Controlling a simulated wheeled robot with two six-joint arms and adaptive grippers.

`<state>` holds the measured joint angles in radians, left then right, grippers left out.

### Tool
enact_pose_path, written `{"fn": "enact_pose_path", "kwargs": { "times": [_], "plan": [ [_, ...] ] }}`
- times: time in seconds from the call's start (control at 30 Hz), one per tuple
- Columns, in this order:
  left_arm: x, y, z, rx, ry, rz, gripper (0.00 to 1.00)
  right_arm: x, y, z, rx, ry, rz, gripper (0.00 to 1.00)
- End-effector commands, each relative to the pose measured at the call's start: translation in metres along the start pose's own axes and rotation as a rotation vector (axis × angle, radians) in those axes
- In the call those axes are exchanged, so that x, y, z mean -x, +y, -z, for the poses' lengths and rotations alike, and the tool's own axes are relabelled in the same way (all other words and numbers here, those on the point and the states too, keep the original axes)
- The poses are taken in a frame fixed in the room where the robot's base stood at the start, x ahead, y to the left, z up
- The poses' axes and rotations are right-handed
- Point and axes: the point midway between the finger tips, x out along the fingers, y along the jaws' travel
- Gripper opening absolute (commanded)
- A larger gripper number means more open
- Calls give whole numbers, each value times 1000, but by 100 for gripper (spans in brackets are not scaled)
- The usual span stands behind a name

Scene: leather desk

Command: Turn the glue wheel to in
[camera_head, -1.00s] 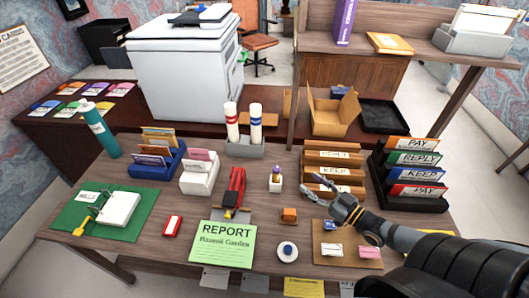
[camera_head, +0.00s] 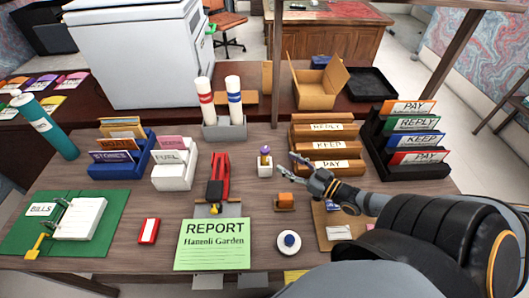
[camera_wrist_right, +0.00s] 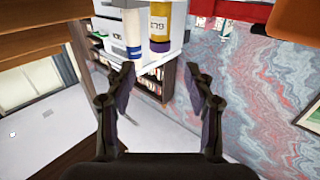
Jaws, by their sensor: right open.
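A small glue stick (camera_head: 265,157) with a purple top stands upright in a white holder (camera_head: 265,170) in the middle of the desk. My right gripper (camera_head: 287,164) is open and empty, just right of the glue stick and apart from it. In the right wrist view, which looks upside down, the yellow glue stick (camera_wrist_right: 159,26) with a purple end shows at the top, beyond the open fingers (camera_wrist_right: 160,75). Which part is the wheel is too small to tell. My left gripper is not in view.
A red stapler (camera_head: 219,178) stands left of the glue stick. Letter trays (camera_head: 325,148) stand behind my right gripper, and an orange block (camera_head: 285,202) lies in front of it. Two tubes (camera_head: 235,100) stand behind the glue stick. A green report (camera_head: 212,244) lies at the front.

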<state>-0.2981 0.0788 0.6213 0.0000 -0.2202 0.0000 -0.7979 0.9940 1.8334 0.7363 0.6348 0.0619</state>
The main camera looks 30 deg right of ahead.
Motion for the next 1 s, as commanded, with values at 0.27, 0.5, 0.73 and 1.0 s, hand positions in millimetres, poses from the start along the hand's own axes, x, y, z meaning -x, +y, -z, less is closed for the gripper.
{"fn": "enact_pose_path", "kwargs": {
  "times": [0.27,0.5,0.73,1.0],
  "plan": [
    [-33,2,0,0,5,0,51,-47,0,-5,2,9,0,54],
    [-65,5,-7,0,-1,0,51,-91,0,-5,0,6,1,54],
    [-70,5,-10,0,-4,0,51,-104,0,0,1,1,0,54],
    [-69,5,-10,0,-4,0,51,-104,0,1,0,1,0,44]
  ]
}}
